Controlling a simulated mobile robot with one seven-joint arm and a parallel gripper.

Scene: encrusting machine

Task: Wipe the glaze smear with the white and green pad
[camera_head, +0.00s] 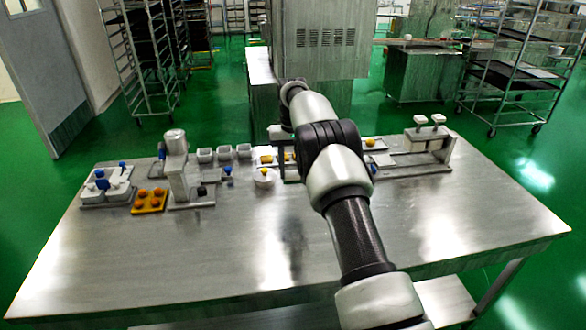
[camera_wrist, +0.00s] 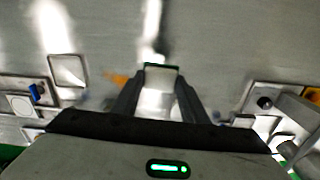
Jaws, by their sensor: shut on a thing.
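In the wrist view my gripper (camera_wrist: 160,88) is shut on the white and green pad (camera_wrist: 160,67). The pad's dark green edge shows across the fingertips, with a pale face between the fingers. An orange smear (camera_wrist: 117,78) lies on the steel surface just left of the fingers, partly hidden by the left finger. I cannot tell whether the pad touches the surface. In the head view my arm reaches over the steel table and largely hides the gripper, the pad and the smear.
The steel table (camera_head: 200,260) is bare along its front. On it stand a grey cylinder machine (camera_head: 178,160), an orange tray (camera_head: 149,209) of round pieces, a blue-knobbed unit (camera_head: 107,192), several small cups and a white-knobbed fixture (camera_head: 428,135) at right. A tall cabinet (camera_head: 320,45) stands behind.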

